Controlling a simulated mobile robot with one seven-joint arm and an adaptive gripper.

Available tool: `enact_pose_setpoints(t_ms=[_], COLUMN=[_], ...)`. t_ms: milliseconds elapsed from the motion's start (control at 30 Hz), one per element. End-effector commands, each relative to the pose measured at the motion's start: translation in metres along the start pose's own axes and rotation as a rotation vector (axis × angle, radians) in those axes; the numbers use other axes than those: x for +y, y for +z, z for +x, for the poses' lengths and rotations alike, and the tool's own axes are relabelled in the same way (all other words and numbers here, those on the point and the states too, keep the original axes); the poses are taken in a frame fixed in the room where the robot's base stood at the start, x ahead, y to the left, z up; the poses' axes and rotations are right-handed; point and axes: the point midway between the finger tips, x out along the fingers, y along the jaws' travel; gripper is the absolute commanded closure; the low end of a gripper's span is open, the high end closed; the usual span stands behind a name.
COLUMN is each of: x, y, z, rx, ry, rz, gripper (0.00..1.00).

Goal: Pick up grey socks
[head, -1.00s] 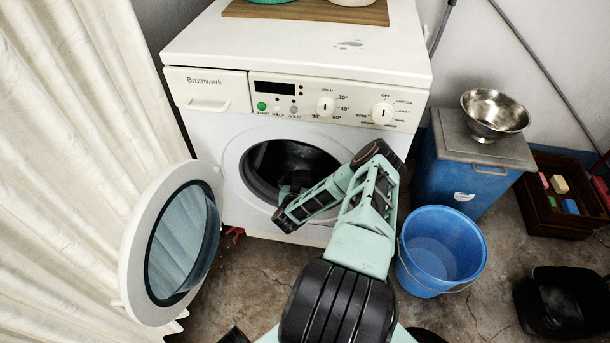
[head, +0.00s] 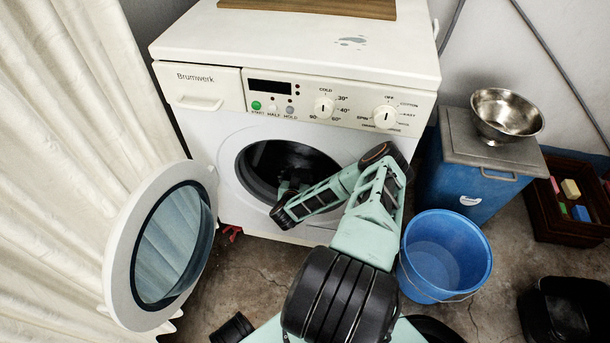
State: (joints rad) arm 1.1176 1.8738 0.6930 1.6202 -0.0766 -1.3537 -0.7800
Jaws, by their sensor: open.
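No grey socks can be made out in the head view. The washing machine (head: 205,133) stands ahead with its round door (head: 119,262) swung open to the left. My arm reaches into the dark drum opening (head: 262,163). My gripper (head: 287,187) is at the lower part of this opening, dark against the dark drum, and is open. Its fingertips are hard to make out, and nothing can be seen between them. The inside of the drum is too dark to show what lies there.
A blue bucket (head: 444,256) stands on the floor right of my arm. Behind it is a blue bin (head: 455,178) with a steel bowl (head: 507,115) on its lid. A brown crate (head: 546,226) and a black tub (head: 560,308) stand farther right. A cream curtain (head: 60,170) hangs at left.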

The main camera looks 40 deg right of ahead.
Motion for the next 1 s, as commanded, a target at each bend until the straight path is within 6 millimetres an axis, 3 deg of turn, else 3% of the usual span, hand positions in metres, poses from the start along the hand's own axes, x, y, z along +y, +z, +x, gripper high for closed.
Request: enact_pose_setpoints(t_ms=[233, 667, 1000], x=[-0.0001, 0.0, 0.0003], y=[0.0, -0.0005, -0.0013], z=[-0.0001, 0.0001, 0.0006], rx=[0.0, 0.001, 0.001], ry=[0.0, 0.0, 0.0], rz=[0.0, 0.0, 0.0], gripper=[0.19, 0.65, 0.65])
